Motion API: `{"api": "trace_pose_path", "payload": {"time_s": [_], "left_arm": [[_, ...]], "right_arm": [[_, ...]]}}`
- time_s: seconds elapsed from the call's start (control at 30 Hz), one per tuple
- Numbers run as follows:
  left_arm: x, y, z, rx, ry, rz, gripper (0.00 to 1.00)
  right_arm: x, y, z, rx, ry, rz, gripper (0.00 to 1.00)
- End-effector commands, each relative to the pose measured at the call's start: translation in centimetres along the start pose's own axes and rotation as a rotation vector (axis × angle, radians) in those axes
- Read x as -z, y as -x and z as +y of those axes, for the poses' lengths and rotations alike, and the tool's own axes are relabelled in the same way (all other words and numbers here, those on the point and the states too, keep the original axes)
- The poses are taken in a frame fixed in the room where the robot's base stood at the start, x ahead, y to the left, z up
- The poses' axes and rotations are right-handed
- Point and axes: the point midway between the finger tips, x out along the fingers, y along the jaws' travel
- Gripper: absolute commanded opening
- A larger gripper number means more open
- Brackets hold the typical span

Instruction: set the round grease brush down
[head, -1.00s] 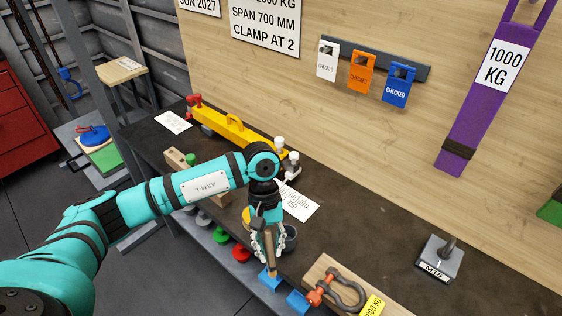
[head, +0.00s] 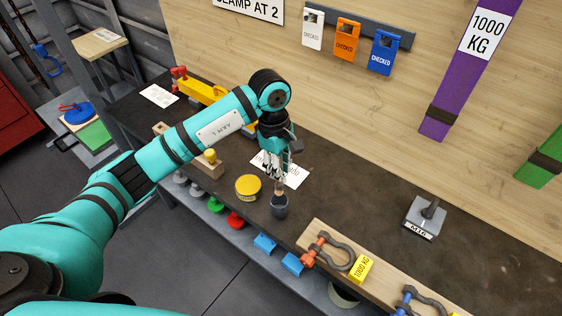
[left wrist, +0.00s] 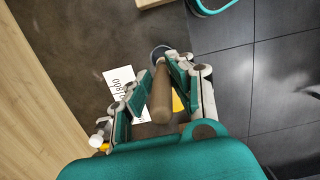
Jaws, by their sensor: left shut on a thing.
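My left gripper (head: 277,170) is shut on the round grease brush, holding it by its wooden handle (left wrist: 161,95). My right gripper is not in view.
A yellow tin (head: 248,185) stands left of the cup. A wooden board (head: 314,233) with a red-pinned shackle (head: 340,256) lies to the right. A white paper (head: 292,175) lies behind. The dark bench (head: 350,205) is clear right of the cup.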

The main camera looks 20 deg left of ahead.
Motion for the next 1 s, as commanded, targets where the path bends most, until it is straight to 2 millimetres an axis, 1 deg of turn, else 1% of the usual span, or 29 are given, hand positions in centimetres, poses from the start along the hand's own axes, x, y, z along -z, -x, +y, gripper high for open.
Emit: {"api": "trace_pose_path", "payload": {"time_s": [0.03,0.2,0.4,0.6,0.8,1.0], "left_arm": [[0.1,-0.9,0.0,0.001,0.0,-0.001,0.0],[0.4,-3.0,0.0,0.001,0.0,-0.001,0.0],[0.7,-5.4,0.1,0.001,0.001,-0.001,0.0],[1.0,-7.3,0.1,0.001,-0.001,-0.001,0.0],[1.1,-8.2,0.1,0.0,0.0,0.0,0.0],[1.2,-8.4,0.1,-0.001,-0.001,0.0,0.0]], "right_arm": [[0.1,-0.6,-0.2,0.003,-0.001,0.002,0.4],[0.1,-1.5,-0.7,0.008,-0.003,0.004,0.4],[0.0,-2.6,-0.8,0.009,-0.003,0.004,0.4],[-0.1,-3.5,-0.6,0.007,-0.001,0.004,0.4],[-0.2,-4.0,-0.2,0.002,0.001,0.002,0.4],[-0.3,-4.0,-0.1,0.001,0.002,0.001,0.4]]}}
